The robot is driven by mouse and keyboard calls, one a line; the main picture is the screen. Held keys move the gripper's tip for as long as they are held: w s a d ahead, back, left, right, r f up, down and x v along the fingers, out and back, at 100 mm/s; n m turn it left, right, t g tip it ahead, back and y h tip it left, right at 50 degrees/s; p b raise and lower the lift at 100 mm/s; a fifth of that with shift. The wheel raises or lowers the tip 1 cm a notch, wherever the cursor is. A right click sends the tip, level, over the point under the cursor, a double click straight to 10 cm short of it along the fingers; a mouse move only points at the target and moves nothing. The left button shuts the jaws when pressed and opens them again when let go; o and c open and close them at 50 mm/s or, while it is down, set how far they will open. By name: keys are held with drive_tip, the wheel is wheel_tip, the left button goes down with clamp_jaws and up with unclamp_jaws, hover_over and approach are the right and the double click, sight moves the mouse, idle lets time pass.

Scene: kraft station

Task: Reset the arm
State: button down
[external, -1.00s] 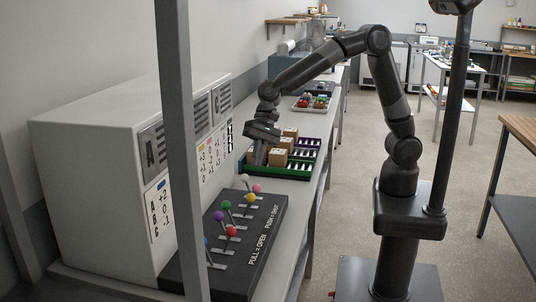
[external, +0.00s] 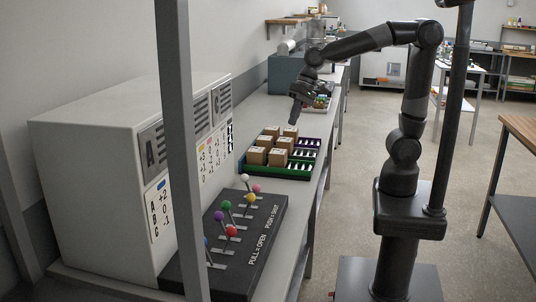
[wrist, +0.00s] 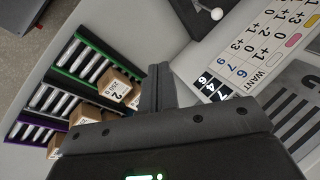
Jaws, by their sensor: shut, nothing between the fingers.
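My gripper (external: 294,121) is raised above the bench at the far side of the cardboard boxes (external: 267,146), clear of them, and points down. Its fingers are shut and empty; in the wrist view the closed fingers (wrist: 158,88) show at the middle. My arm reaches out to the left from its column, with the elbow high. The boxes stand in a rack with a green front part (external: 262,170) and a purple back part (external: 309,143). In the wrist view some boxes (wrist: 118,86) show left of the fingers, partly hidden by the gripper body.
A black lever panel (external: 251,238) with coloured knobs lies on the bench in front of the rack. A large white cabinet (external: 95,175) with number charts stands to the left. A grey post crosses the near view. A tray of small items (external: 318,102) lies farther back.

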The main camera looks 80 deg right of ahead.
drive_tip(key=s+d+f+n+t+h, duration=0.1)
drive_tip(key=s+d+n+h, duration=0.3)
drive_tip(key=s+d, duration=1.1)
drive_tip(key=shift+s+d+f+n+t, duration=0.35)
drive_tip(key=shift+d+t, duration=0.35)
drive_tip(key=shift+d, duration=0.5)
drive_tip(key=shift+w+r, duration=0.1)
drive_tip(key=shift+w, duration=0.05)
